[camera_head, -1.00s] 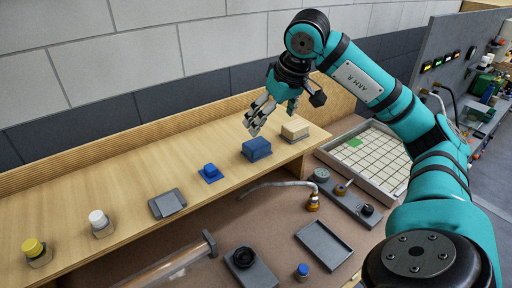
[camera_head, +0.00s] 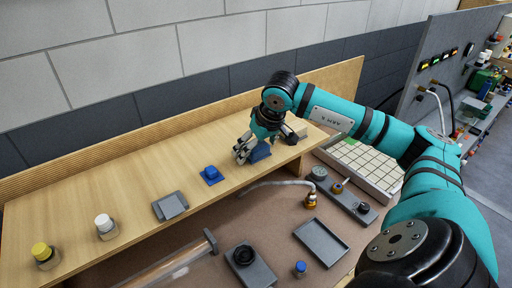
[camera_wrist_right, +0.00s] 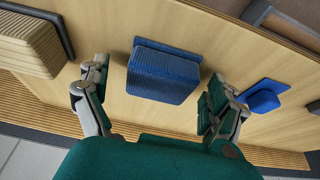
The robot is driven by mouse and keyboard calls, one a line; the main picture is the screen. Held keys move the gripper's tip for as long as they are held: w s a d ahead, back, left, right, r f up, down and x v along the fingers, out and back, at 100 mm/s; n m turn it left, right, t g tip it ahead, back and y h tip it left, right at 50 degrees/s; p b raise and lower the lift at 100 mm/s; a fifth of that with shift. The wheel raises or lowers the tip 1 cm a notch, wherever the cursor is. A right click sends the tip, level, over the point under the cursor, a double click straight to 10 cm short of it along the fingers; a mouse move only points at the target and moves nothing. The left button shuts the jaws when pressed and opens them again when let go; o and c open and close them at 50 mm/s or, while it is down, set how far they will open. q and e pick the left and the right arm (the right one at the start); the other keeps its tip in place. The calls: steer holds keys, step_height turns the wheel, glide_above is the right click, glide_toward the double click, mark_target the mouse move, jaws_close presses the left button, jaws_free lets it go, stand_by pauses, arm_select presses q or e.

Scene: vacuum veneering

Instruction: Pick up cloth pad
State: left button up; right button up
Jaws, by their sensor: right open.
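A blue block-shaped pad with a woven, cloth-like surface (camera_head: 261,152) sits on the wooden shelf, partly hidden by my right gripper (camera_head: 246,150) in the head view. In the right wrist view the blue pad (camera_wrist_right: 163,72) lies between the two spread fingers of my right gripper (camera_wrist_right: 160,84). A strip of shelf shows on each side of it, and neither finger appears to touch it. The right gripper is open and empty, low over the shelf. My left gripper is not in view.
A beige block (camera_wrist_right: 28,45) stands on one side of the pad and a small blue piece (camera_head: 211,173) on the other. A grey pad (camera_head: 171,206), a white-capped jar (camera_head: 105,226) and a yellow-capped jar (camera_head: 43,254) stand farther left. A wall rises behind the shelf.

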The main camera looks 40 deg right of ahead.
mark_target(258, 146)
steer(key=c, duration=1.2)
steer(key=shift+r, duration=0.1)
steer(key=shift+r+b, duration=0.55)
steer(key=shift+r, duration=0.2)
steer(key=shift+b+v, duration=0.65)
steer(key=shift+v, duration=0.2)
steer(key=shift+s+a+r+b, duration=0.3)
steer(key=shift+s+a+b, duration=0.3)
steer(key=shift+s+b, duration=1.45)
steer(key=shift+s+a+r+b, duration=0.3)
steer(key=shift+s+a+b, duration=0.55)
steer(key=shift+s, duration=2.15)
steer(key=shift+s+a+r+b, duration=0.35)
steer(key=shift+s+b, duration=1.4)
steer(key=shift+s, duration=0.8)
